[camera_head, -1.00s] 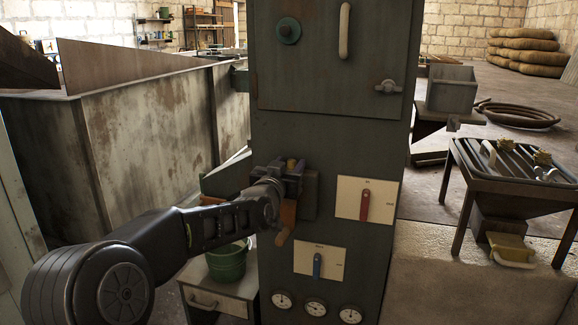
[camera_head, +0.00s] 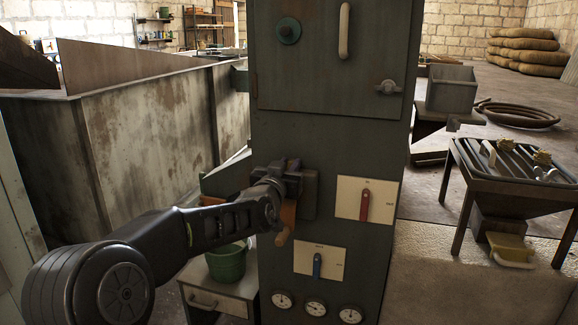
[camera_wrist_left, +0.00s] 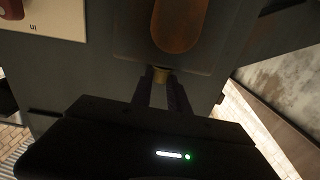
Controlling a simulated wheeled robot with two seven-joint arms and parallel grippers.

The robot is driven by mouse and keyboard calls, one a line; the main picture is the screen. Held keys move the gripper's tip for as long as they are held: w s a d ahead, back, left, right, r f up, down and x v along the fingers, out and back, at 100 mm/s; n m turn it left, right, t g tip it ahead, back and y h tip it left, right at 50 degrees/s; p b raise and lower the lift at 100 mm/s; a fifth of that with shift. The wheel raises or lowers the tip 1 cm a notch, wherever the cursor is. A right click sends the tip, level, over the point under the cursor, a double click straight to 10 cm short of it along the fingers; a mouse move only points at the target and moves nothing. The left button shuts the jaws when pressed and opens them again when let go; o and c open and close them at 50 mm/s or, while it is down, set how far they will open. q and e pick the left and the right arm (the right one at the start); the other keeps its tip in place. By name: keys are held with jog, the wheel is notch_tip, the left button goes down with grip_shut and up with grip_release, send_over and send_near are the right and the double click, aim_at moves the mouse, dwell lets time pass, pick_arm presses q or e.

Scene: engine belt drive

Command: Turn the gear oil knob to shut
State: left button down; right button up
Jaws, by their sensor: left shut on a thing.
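The small brass-yellow knob (camera_wrist_left: 161,75) shows between my left fingertips in the left wrist view; I take it as the gear oil knob. It sits on a dark box on the front of the grey-green cabinet (camera_head: 325,130). My left gripper (camera_head: 294,178) is shut on it, with the wrist against the cabinet's left part. In the head view the gripper mostly hides the knob. No marking for the knob's position is readable. An orange-brown handle (camera_head: 286,222) hangs beside the gripper and also shows in the wrist view (camera_wrist_left: 180,22). My right gripper is not in view.
A red lever (camera_head: 365,205) and a blue lever (camera_head: 317,265) sit on pale plates right of and below the gripper. Several gauges (camera_head: 315,309) line the bottom. A green bucket (camera_head: 226,263) stands below my arm. A rusty metal bin (camera_head: 150,130) stands left.

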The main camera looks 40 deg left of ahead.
pick_arm(q)
jog(key=shift+d, duration=0.1)
jog(key=shift+w+d+r+n+g+y+p, duration=0.1)
jog(key=shift+n+g+y+p, duration=0.2)
jog(key=shift+y+p, duration=0.25)
jog(key=shift+d+r+n+g+y+p, duration=0.1)
jog(key=shift+n+g+y+p, duration=0.1)
jog(key=shift+n+y+p, duration=0.25)
jog(key=y+p, duration=0.1)
jog(key=n+g+y+p, duration=0.1)
jog(key=p, duration=0.1)
jog(key=n+g+y+p, duration=0.1)
jog(key=p, duration=0.1)
jog(key=shift+w+d, duration=0.2)
jog(key=shift+d, duration=0.05)
jog(key=shift+w+f+n+g+y+p, duration=0.1)
jog(key=shift+f+n+g+y+p, duration=0.05)
jog(key=shift+n+g+y+p, duration=1)
jog(key=c, duration=1.3)
grip_release()
